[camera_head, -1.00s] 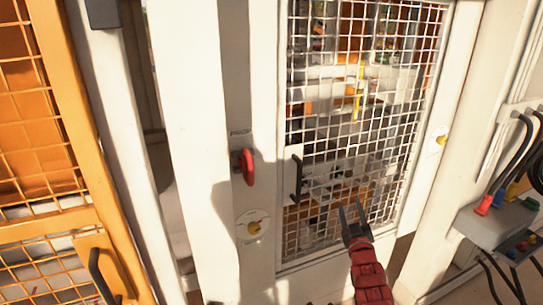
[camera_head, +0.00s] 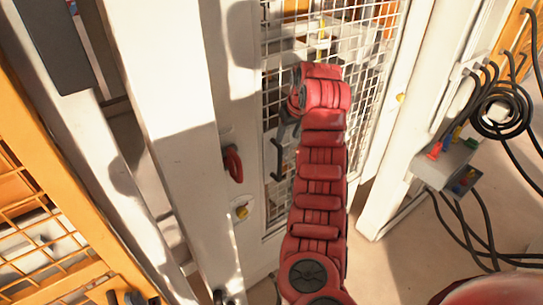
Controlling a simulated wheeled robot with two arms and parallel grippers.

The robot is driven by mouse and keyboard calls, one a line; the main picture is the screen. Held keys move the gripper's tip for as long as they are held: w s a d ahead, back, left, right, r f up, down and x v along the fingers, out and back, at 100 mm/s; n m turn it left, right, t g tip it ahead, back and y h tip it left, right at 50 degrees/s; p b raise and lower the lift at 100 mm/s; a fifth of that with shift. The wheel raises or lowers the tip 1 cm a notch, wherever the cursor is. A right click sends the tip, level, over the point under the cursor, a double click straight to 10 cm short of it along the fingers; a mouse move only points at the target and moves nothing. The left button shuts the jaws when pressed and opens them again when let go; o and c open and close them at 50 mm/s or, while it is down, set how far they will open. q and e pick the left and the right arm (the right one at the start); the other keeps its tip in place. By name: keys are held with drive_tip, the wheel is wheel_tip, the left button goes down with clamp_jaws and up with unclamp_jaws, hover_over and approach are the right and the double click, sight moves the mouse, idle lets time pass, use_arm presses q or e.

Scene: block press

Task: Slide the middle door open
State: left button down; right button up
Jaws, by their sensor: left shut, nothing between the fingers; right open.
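The middle door (camera_head: 272,218) is a white-framed panel with white wire mesh, in the centre of the head view. Its dark vertical handle (camera_head: 277,160) is on the left side of the door. My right arm reaches up from the bottom and covers much of the mesh. My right gripper (camera_head: 285,128) is open and empty, just above and to the right of the handle. Its fingers are partly hidden by the wrist, and I cannot tell whether they touch the handle. I cannot make out my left gripper.
An orange mesh door (camera_head: 40,235) stands at the left. A grey box (camera_head: 445,165) with black cables is at the right, above open floor (camera_head: 400,260).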

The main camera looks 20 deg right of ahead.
sight(281, 155)
drive_tip(key=b+x, duration=0.8)
drive_tip(key=x, duration=0.3)
drive_tip(key=shift+f, duration=0.25)
drive_tip(key=p+x, duration=0.2)
drive_tip(key=x, duration=0.1)
drive_tip(key=shift+w+f+p, duration=0.25)
drive_tip(key=shift+w+p, duration=0.05)
drive_tip(key=shift+p, duration=0.05)
drive_tip(key=shift+x, duration=0.9)
drive_tip(key=shift+c, duration=0.4)
clamp_jaws()
